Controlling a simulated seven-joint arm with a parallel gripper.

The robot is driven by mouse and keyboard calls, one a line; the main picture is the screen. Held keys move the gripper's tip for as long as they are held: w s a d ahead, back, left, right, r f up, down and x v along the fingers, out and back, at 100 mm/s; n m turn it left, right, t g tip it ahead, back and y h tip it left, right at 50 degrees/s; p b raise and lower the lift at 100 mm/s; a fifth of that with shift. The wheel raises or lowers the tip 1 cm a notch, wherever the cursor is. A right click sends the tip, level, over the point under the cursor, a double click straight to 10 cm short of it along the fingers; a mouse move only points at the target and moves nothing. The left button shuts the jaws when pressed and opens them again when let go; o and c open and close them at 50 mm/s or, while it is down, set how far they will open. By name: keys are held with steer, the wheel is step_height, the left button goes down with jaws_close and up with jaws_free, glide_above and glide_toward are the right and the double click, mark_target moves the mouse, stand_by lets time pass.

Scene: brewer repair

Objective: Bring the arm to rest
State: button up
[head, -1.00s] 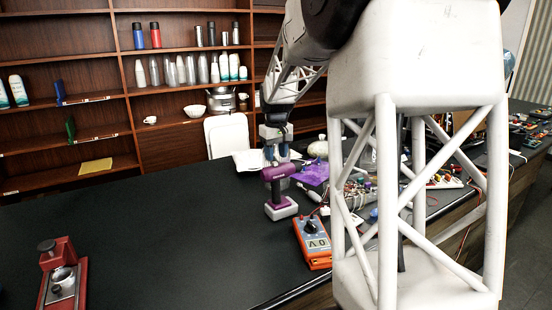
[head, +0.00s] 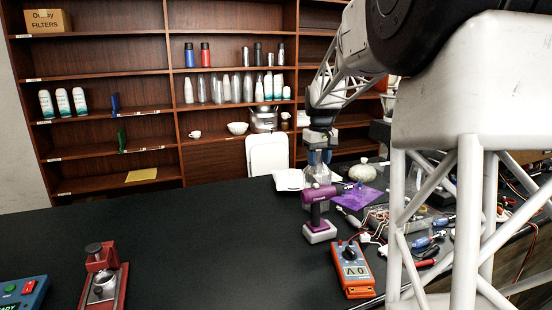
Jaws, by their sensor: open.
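My arm reaches in from the right side of the head view and bends down over the black bench. My gripper (head: 319,160) hangs pointing down over the back part of the bench, with its jaws open. I see no object between the jaws, though the fingertips are small and partly blend with the things behind. Whether the fingers touch the drill I cannot tell.
An orange multimeter (head: 352,268), a purple cloth (head: 360,196) and several tools and wires crowd the bench on the right. A red device (head: 104,283) and a blue box with buttons (head: 22,293) stand at front left. The bench's middle (head: 200,240) is clear. Shelves (head: 80,75) stand behind.

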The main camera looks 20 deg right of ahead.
steer(key=shift+s+a+r, duration=0.15)
steer(key=shift+s+a, duration=0.25)
steer(key=shift+a, duration=0.1)
steer(key=s+a+t, duration=0.1)
steer(key=s+a, duration=1.4)
steer(key=s, duration=0.2)
steer(key=s+a+f, duration=0.3)
steer(key=s, duration=0.4)
steer(key=s+a+f+t, duration=0.1)
steer(key=s+a+f, duration=0.2)
steer(key=s, duration=0.5)
steer(key=s+a+f, duration=0.3)
steer(key=s+a, duration=0.1)
steer(key=s, duration=0.3)
steer(key=shift+s+a+t, duration=0.3)
steer(key=shift+s, duration=0.05)
stand_by(0.9)
